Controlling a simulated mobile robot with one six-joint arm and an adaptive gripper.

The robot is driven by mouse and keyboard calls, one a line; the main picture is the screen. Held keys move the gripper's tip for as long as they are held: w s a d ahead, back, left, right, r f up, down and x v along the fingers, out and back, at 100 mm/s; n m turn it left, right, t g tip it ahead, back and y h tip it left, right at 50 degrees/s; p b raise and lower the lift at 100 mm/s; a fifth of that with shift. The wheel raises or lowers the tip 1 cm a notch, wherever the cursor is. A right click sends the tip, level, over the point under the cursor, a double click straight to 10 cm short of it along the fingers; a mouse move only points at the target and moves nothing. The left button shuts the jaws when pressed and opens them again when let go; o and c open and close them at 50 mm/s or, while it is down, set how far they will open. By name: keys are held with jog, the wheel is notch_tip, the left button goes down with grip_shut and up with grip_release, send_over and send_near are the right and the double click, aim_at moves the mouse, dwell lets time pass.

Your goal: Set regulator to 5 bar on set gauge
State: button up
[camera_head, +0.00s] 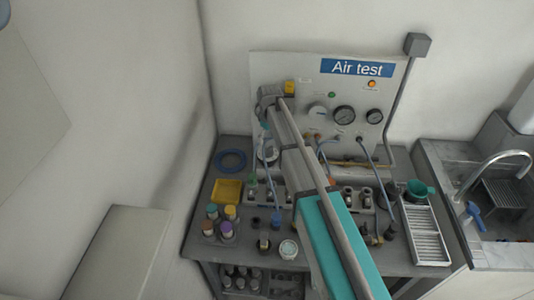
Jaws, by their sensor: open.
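The upright "Air test" panel (300,68) stands at the back of the bench. It carries a larger dark-rimmed gauge (344,115) and a smaller gauge (374,116) to its right. Their needles and labels are too small to read, so I cannot tell which is the set gauge. A pale round part (317,112) sits left of them; I cannot tell whether it is the regulator knob. My arm crosses the bench to the panel's left side. My gripper (268,150) appears below the wrist, open, left of the gauges; its fingers are small and unclear.
The bench holds a blue hose coil (231,161), a yellow tray (227,191), several coloured-cap bottles (219,222), a white-lidded jar (288,249), a green cup (418,190) and a slatted white tray (425,235). Hoses hang before the panel. A sink (500,195) lies right.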

aim_at(269, 149)
jog(key=shift+f+b, duration=2.9)
jog(key=shift+f, duration=0.3)
jog(key=c, duration=0.9)
jog(key=shift+a, duration=0.4)
jog(key=shift+c, duration=0.7)
jog(key=shift+d, duration=0.25)
jog(key=shift+d, duration=0.1)
